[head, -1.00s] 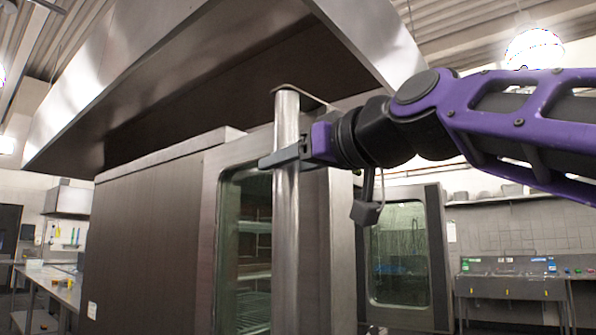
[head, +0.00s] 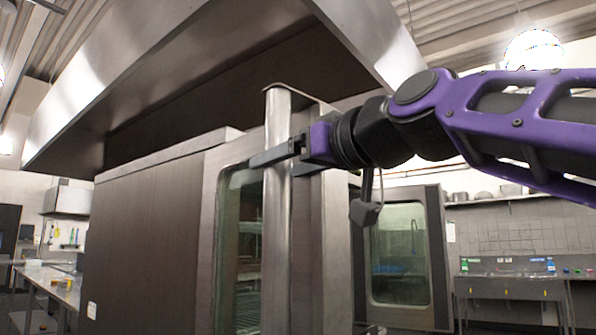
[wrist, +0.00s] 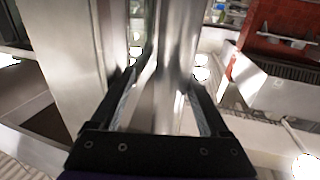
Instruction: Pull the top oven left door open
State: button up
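The oven door (head: 238,250) has a glass window in a steel frame and shows in the middle of the head view. Its tall, round steel handle (head: 276,230) stands upright at the door's right side. My gripper (head: 262,157) is at the upper part of this handle. In the wrist view, the fingers of my gripper (wrist: 163,95) are spread, one on each side of the handle (wrist: 172,60), with space beside the bar. I cannot tell whether either finger touches it. The door's exact angle is hard to tell.
A large steel hood (head: 150,80) hangs above the oven (head: 140,230). Another glazed oven door (head: 398,255) stands behind to the right. A steel counter (head: 510,287) is at the far right, and a worktable (head: 50,282) is at the far left.

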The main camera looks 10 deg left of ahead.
jog(key=shift+d, duration=0.1)
jog(key=v, duration=1.7)
jog(key=shift+s, duration=0.2)
jog(key=shift+r, duration=0.1)
